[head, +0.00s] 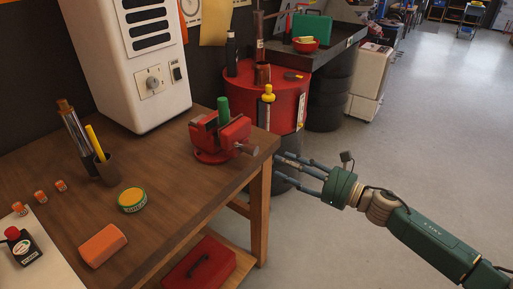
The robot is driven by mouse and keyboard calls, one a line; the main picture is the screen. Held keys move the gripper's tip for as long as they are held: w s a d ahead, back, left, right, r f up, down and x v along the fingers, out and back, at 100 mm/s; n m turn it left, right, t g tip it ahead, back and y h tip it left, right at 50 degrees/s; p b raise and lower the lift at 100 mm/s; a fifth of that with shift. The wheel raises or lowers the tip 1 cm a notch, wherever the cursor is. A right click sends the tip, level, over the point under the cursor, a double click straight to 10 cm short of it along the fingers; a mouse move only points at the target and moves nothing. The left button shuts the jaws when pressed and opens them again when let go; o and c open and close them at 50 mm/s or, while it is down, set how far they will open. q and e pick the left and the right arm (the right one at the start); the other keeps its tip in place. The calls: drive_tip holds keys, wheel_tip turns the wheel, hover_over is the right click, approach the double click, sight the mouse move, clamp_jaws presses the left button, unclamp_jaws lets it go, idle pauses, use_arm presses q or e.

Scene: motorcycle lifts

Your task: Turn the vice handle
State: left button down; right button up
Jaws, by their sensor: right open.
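A red vice (216,140) sits on the right end of the wooden workbench (160,185). A short metal vice handle (247,149) sticks out of its right side, at the bench edge. A green cylindrical object (223,110) stands at the vice, partly hidden by it; I cannot tell whether the jaws clamp it. My right gripper (277,168) is open and empty, just right of the bench corner. Its fingers point left, lower than the handle in the picture and apart from it. My left gripper is not in view.
A white heater-like box (150,95) stands behind the vice. A red drum (290,95) with several items is beyond the bench. A tin (132,199), a pen cup (106,168) and orange blocks lie left. A red toolbox (200,265) sits below. The right floor is open.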

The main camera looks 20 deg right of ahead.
sight(256, 151)
drive_tip(key=p+x, duration=0.1)
drive_tip(key=x, duration=0.1)
drive_tip(key=r+x, duration=0.1)
drive_tip(key=x, duration=0.1)
drive_tip(key=shift+w+a+p, duration=0.1)
drive_tip(key=shift+a+p, duration=0.3)
drive_tip(key=x, duration=0.2)
drive_tip(key=p+x, duration=0.1)
drive_tip(key=x, duration=0.1)
drive_tip(key=shift+w+d+f, duration=0.15)
drive_tip(key=shift+w+f, duration=0.05)
drive_tip(key=shift+f, duration=0.15)
drive_tip(key=shift+w+a+f, duration=0.1)
drive_tip(key=shift+w+a, duration=0.25)
drive_tip(key=shift+a, duration=0.05)
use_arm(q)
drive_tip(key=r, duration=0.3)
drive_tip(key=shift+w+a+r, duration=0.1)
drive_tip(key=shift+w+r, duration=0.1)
use_arm(e)
drive_tip(key=shift+c, duration=1)
clamp_jaws()
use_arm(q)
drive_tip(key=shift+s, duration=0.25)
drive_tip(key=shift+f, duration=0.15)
use_arm(e)
drive_tip(key=shift+m, duration=0.3)
